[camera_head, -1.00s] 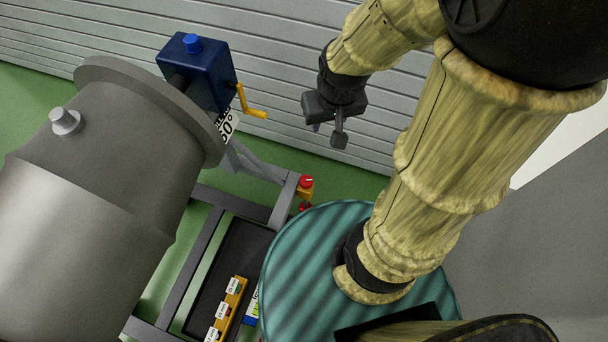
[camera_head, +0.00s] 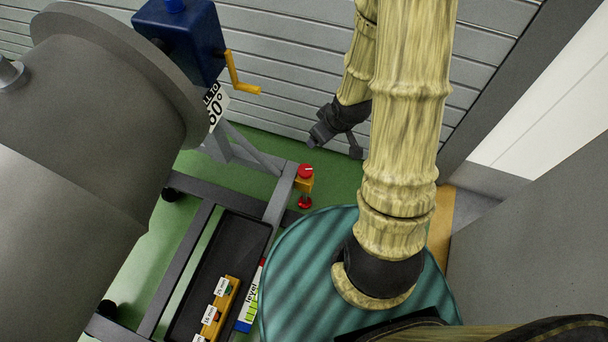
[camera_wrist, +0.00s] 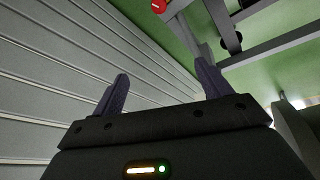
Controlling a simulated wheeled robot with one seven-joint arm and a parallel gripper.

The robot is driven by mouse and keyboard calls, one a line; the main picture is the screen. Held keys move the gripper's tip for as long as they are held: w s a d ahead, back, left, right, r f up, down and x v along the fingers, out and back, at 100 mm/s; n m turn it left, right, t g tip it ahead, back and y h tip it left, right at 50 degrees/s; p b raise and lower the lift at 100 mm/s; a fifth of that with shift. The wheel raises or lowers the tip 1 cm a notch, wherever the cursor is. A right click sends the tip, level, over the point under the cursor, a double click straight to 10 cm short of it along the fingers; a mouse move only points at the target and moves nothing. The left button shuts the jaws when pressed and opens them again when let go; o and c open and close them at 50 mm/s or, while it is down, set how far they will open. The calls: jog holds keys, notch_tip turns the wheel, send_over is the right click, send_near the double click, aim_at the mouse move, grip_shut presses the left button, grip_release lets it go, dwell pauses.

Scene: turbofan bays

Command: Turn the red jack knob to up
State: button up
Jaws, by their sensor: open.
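The red jack knob (camera_head: 306,171) is a round red cap with a pale mark on top. It sits on a yellow bracket (camera_head: 304,184) at the corner of the grey stand frame, with another red part below. In the wrist view the red knob (camera_wrist: 158,6) shows at the top edge, partly cut off, beyond and between the fingers. My gripper (camera_head: 340,145) hangs near the slatted wall, above and right of the knob in the head view, apart from it. In the wrist view my gripper (camera_wrist: 163,85) has its two dark fingers spread wide with nothing between them.
A grey stand frame (camera_head: 280,193) carries a large grey engine casing (camera_head: 70,140). A blue gearbox (camera_head: 185,40) with a yellow crank (camera_head: 240,80) is at its end. A black tray (camera_head: 225,250) holds a yellow block with labels. The slatted wall (camera_head: 290,60) stands behind my gripper.

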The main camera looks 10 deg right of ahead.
notch_tip(320, 180, down, 19)
jog(key=a+n+t+y+b, duration=0.2)
jog(key=y+b, duration=0.1)
jog(key=b, duration=0.6)
jog(key=m+t+h+b, duration=0.4)
jog(key=m+t+b, duration=0.6)
jog(key=b, duration=1.6)
send_near(304, 167)
jog(key=s+f+n+t, duration=0.2)
jog(key=s+f, duration=0.2)
jog(key=s, duration=0.3)
jog(key=shift+w+d+r, duration=0.15)
jog(key=shift+d+r, duration=0.1)
jog(key=shift+r, duration=0.05)
jog(key=shift+n, duration=0.3)
jog(key=w+b, duration=0.7)
jog(key=w, duration=0.9)
jog(key=shift+w+a+f, duration=0.1)
jog(key=shift+w+f, duration=0.05)
jog(key=shift+w, duration=0.6)
